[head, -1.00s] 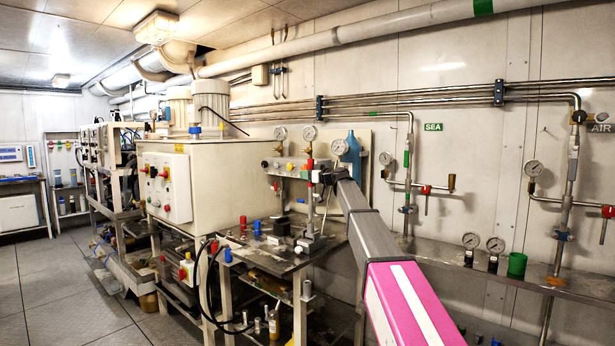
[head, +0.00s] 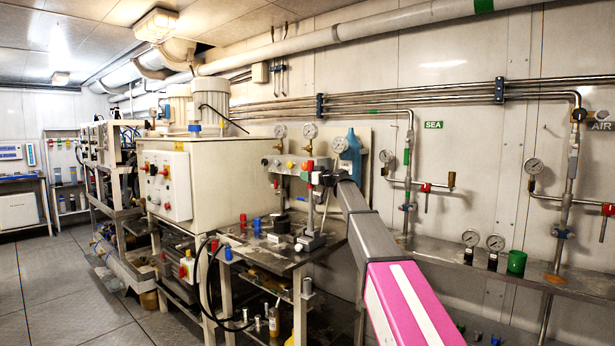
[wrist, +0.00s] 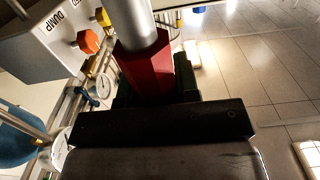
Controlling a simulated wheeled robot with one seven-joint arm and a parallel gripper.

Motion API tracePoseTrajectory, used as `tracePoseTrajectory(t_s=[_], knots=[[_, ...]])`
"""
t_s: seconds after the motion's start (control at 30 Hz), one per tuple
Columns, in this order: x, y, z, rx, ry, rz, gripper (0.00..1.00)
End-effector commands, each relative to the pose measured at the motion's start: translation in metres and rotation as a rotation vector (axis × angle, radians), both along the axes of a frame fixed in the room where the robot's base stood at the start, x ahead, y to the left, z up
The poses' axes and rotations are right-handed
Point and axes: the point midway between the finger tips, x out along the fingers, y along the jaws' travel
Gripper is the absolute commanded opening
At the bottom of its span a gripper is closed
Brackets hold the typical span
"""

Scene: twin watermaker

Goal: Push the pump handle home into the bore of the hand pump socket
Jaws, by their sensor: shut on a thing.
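The pump handle is a silver rod (head: 311,207) with a red grip (head: 309,165), standing roughly upright above the bench. My gripper (head: 318,178) is shut on the red grip. The wrist view shows the red grip (wrist: 146,70) between the dark jaws, with the silver rod (wrist: 139,25) running away from them. A grey block (head: 311,241), which looks like the hand pump socket, sits on the bench under the rod. The rod's lower end appears at or just above this block. I cannot tell whether it is inside the bore, and the bore itself is not visible.
A grey valve panel (head: 287,165) with coloured knobs and gauges stands close behind the handle; its orange knob (wrist: 88,41) is near in the wrist view. Red and blue bottle-like parts (head: 257,226) stand on the bench (head: 262,252) to the left. A blue bottle (head: 351,157) stands behind my arm.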

Motion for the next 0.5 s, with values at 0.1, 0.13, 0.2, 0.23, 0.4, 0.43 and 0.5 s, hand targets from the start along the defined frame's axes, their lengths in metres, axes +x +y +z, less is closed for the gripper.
tracePoseTrajectory(t_s=[0.1, 0.13, 0.2, 0.23, 0.4, 0.43, 0.5], knots=[[0.0, 0.0, -0.002, 0.001, 0.0, 0.0, 0.12], [0.0, 0.0, -0.003, 0.001, 0.001, 0.0, 0.12], [0.0, 0.0, -0.005, 0.001, 0.001, 0.0, 0.12], [0.0, 0.0, -0.005, 0.001, 0.001, 0.0, 0.12], [0.0, 0.0, -0.009, 0.0, 0.0, 0.0, 0.12], [0.0, 0.0, -0.01, 0.0, 0.0, 0.0, 0.12], [0.0, 0.0, -0.011, 0.0, 0.0, 0.0, 0.12]])
